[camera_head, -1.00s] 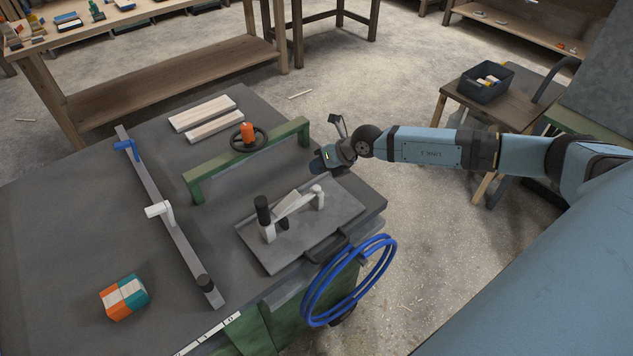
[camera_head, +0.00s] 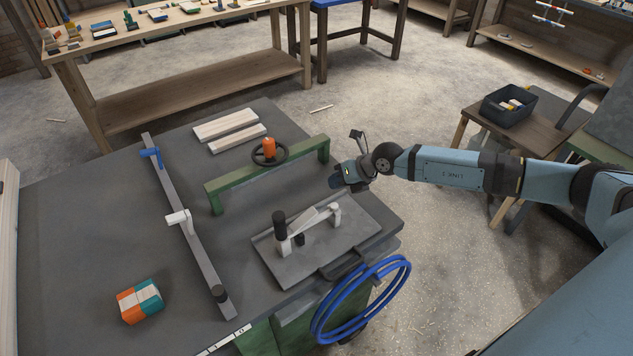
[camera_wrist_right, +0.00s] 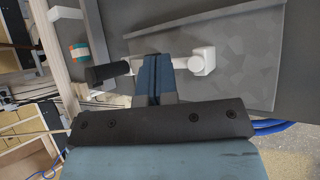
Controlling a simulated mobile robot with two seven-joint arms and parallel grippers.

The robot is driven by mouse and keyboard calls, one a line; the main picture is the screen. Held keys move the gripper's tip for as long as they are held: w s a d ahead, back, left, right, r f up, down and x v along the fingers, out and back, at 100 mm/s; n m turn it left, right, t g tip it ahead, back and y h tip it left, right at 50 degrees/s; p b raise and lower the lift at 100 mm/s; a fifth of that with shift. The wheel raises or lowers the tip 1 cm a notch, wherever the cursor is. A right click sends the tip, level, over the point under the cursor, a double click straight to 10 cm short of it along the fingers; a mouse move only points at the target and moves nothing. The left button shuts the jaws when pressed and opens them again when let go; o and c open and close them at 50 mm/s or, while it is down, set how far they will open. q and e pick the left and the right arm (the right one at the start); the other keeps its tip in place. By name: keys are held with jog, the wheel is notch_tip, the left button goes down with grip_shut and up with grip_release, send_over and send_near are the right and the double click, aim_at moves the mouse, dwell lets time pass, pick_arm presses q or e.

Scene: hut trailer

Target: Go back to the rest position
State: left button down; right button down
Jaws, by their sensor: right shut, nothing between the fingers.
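My right gripper (camera_head: 336,181) is at the right edge of the grey workbench (camera_head: 100,215), over or just beside its far right corner. In the right wrist view its two blue fingers (camera_wrist_right: 154,78) are pressed together with nothing between them. Beyond the fingers, that view shows the grey plate (camera_wrist_right: 240,50) with its white lever and black knob (camera_wrist_right: 108,72). In the head view this plate (camera_head: 345,225) lies on the bench, nearer than the gripper and apart from it. My left gripper is in neither view.
A green bridge frame (camera_head: 230,187) with an orange-topped handwheel stands left of the gripper. A blue hose coil (camera_head: 322,325) hangs at the bench's near right side. A dark bin (camera_head: 490,108) sits on a small wooden table at right. Open floor (camera_head: 420,260) lies between.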

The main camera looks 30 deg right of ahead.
jog(key=s+a+m+y, duration=0.1)
jog(key=a, duration=0.3)
jog(key=s+a+f+m+y, duration=0.1)
jog(key=s+a+y, duration=0.1)
jog(key=a, duration=0.2)
jog(key=s+a+m+y, duration=0.1)
jog(key=s+a, duration=0.1)
jog(key=a, duration=0.3)
jog(key=shift+s+a+f+m+t+y, duration=0.1)
jog(key=shift+s+f+m+t+y, duration=0.1)
jog(key=shift+m+t+y, duration=0.2)
jog(key=s+a+m+t+y, duration=0.1)
jog(key=s+a+m+t, duration=0.25)
jog(key=a+m, duration=0.25)
jog(key=s+d+f+m+h, duration=0.1)
jog(key=s+f+m+h, duration=0.3)
jog(key=s+m, duration=0.5)
jog(key=s+f+m+h+p, duration=0.1)
jog(key=s+f+m+h, duration=0.3)
jog(key=s+m, duration=0.5)
jog(key=m, duration=0.4)
jog(key=shift+s+d+f+h+p, duration=0.15)
jog(key=shift+d+f+h+p, duration=0.15)
jog(key=shift+d+f, duration=0.1)
